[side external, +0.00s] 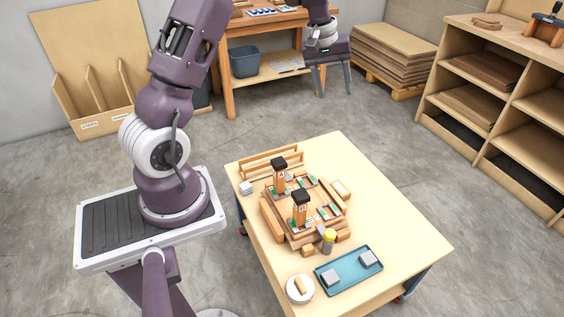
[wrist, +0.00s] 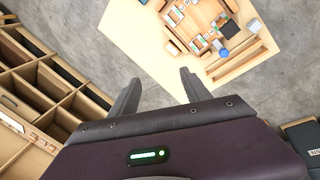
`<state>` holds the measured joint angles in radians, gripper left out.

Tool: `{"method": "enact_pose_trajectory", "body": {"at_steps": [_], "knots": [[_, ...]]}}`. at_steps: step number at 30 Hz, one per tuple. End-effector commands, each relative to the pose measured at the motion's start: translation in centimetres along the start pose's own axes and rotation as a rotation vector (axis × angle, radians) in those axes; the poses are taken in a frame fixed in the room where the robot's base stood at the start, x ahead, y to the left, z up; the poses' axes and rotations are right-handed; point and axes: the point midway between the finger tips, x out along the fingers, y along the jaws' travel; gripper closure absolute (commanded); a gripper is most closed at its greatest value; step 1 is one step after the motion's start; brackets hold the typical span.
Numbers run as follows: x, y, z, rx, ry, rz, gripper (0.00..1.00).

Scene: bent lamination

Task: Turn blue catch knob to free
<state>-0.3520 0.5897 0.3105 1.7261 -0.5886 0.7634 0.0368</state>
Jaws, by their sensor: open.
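The wooden fixture (side external: 305,207) sits on the light table, with two upright posts lettered A (side external: 280,177) and B (side external: 300,208), both black-capped. In the wrist view the fixture (wrist: 200,22) is small and far off. A blue round part (wrist: 229,28), which looks like the blue catch knob, is on its side toward the slatted rack; its turn position is too small to read. I cannot make it out in the side view.
A yellow-topped cylinder (side external: 329,240) stands at the fixture's front corner. A teal tray (side external: 349,271) with grey blocks and a round white dish (side external: 300,289) lie nearby. A slatted wooden rack (side external: 270,161) lines the back edge. The table's right side (side external: 400,235) is clear.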

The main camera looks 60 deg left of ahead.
Motion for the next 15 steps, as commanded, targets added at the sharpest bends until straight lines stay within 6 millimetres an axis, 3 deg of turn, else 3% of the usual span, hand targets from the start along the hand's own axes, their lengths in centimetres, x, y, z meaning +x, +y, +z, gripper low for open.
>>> {"method": "enact_pose_trajectory", "body": {"at_steps": [1,3,6,9,12,15], "knots": [[4.2,-2.7,-2.9,-0.082,-0.008,-0.039,0.44],[9.8,-7.1,-6.4,-0.190,-0.004,-0.087,0.44],[17.3,-13.8,-9.1,-0.309,0.001,-0.153,0.44],[23.0,-19.3,-9.7,-0.383,0.002,-0.202,0.44],[26.3,-22.7,-9.4,-0.422,0.000,-0.230,0.44],[27.9,-24.0,-9.1,-0.435,-0.002,-0.240,0.44]]}}
